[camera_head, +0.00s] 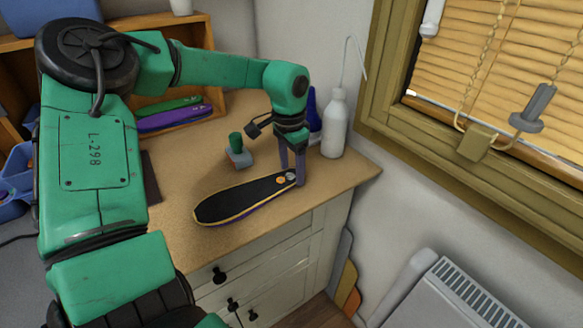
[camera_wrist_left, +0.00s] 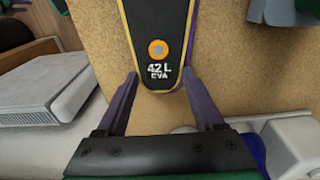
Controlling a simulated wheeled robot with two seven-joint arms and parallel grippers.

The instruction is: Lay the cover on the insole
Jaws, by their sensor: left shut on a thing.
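The cover (camera_head: 243,198) is a long black sole shape with a yellow edge. It lies flat near the worktop's front edge. In the left wrist view the cover (camera_wrist_left: 160,20) has an orange dot and the marking 42 L EVA at its narrow end. A thin purple rim, seemingly the insole (camera_wrist_left: 188,43), shows beneath along its right side; most of it is hidden. My left gripper (camera_head: 292,179) points down at the cover's right end. In the wrist view its fingers (camera_wrist_left: 160,88) stand either side of that narrow end, shut on it. My right gripper is not in view.
A white bottle with a thin spout (camera_head: 334,125) and a blue bottle stand close behind my left gripper. A small block with a green knob (camera_head: 238,150) is behind the cover. A wooden shelf (camera_head: 206,90) holds green and purple insoles. Bare worktop (camera_head: 185,185) lies left.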

